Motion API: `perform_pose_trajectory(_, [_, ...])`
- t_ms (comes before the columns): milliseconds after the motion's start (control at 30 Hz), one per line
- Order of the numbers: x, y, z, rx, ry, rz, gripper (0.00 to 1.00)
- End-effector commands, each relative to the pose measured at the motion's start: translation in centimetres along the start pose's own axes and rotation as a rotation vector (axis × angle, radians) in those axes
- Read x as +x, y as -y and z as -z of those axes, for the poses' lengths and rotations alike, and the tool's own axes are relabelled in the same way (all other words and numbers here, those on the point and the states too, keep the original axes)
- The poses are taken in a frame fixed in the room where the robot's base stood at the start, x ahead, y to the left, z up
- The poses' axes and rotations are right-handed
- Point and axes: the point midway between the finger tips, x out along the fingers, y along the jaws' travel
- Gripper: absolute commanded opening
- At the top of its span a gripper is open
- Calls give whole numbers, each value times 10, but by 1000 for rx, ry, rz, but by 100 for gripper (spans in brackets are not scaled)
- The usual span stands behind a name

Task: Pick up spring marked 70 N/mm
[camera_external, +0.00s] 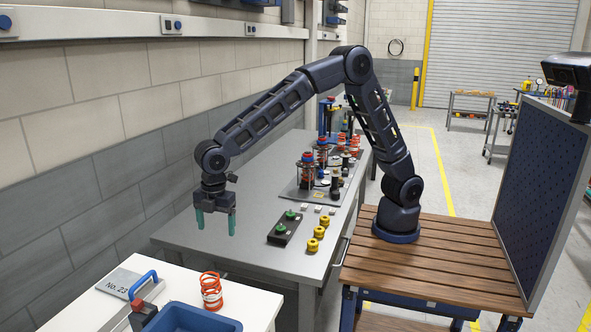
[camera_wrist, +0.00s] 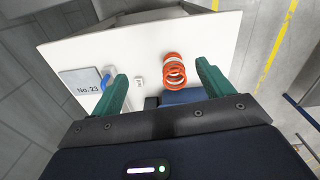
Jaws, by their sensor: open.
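An orange-red and white coil spring (camera_external: 211,291) stands on the white table (camera_external: 255,303) in the foreground. In the wrist view the spring (camera_wrist: 174,72) appears between the fingertips, nearer the right finger, and is apart from both. No 70 N/mm marking is readable on it. More reddish springs (camera_external: 307,174) stand on the fixture at the back of the grey bench; their markings are too small to read. My gripper (camera_external: 216,228) points down with two green fingers, open and empty, above and beyond the spring in the external view. It also shows in the wrist view (camera_wrist: 161,72).
A plate marked No. 23 (camera_external: 118,284), a blue-handled item (camera_external: 144,284) and a blue tray (camera_external: 180,324) lie near the spring. The grey bench (camera_external: 225,245) holds a black block with green knobs (camera_external: 285,228) and yellow parts (camera_external: 319,232). A wall borders the left.

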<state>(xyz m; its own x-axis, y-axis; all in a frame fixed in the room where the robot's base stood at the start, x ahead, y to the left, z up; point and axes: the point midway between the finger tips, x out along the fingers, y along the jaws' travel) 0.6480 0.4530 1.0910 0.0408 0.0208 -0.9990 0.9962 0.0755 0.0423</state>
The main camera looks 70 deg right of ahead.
Motion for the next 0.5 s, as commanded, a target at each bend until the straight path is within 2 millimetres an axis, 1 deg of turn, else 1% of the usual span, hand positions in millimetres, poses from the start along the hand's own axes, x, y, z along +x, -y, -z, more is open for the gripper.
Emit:
perform_pose_trajectory(33, [15, 4, 18, -38, 5, 11, 79])
perform_pose_trajectory(100, [30, 8, 39, -86, 8, 21, 79])
perform_pose_trajectory(200, [48, 14, 62, -142, 11, 33, 79])
perform_pose_trajectory(333, [62, 19, 81, -185, 13, 42, 79])
perform_pose_trajectory(500, [71, 21, 86, -200, 14, 45, 79])
